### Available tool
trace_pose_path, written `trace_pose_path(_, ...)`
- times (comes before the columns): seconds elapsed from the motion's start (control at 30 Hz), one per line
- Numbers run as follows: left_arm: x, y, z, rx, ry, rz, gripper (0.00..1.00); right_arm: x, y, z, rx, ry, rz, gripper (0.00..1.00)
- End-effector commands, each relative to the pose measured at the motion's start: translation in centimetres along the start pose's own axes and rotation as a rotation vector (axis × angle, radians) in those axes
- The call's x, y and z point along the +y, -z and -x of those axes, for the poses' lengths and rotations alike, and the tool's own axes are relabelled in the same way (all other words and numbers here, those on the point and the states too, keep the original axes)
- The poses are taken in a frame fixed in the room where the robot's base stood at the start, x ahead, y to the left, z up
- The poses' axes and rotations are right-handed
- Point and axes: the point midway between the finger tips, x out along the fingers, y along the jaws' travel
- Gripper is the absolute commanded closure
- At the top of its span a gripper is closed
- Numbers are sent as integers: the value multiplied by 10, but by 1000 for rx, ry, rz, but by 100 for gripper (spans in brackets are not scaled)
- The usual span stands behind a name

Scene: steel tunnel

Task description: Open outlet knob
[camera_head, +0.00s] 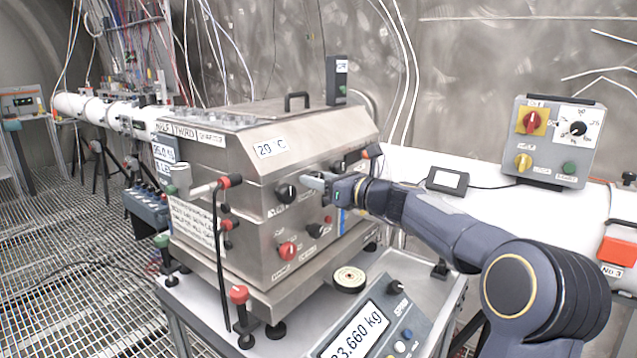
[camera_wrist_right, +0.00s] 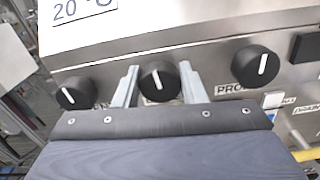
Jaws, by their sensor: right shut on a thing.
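A steel box (camera_head: 235,195) carries a row of black knobs with white pointer lines on its front panel. My right gripper (camera_head: 314,183) reaches in from the right to this panel. In the right wrist view its two grey fingers (camera_wrist_right: 158,84) stand on either side of the middle black knob (camera_wrist_right: 158,80), shut on it. That knob's white line is nearly upright, slightly tilted. A left black knob (camera_wrist_right: 76,93) and a right black knob (camera_wrist_right: 255,66) flank it. No readable outlet label shows; the held knob's label is hidden. My left gripper is out of view.
A red knob (camera_head: 288,250) sits lower on the panel. A weighing display (camera_head: 362,325) and a small round dish (camera_head: 349,279) lie below the box's front. A grey control box (camera_head: 549,142) stands on the white pipe at right.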

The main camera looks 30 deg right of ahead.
Motion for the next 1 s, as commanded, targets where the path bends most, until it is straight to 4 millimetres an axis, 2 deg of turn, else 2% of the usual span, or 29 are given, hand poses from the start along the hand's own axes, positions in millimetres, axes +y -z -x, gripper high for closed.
trace_pose_path(1.0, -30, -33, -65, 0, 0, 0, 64, 3, 5, 0, -1, 0, 929, 85)
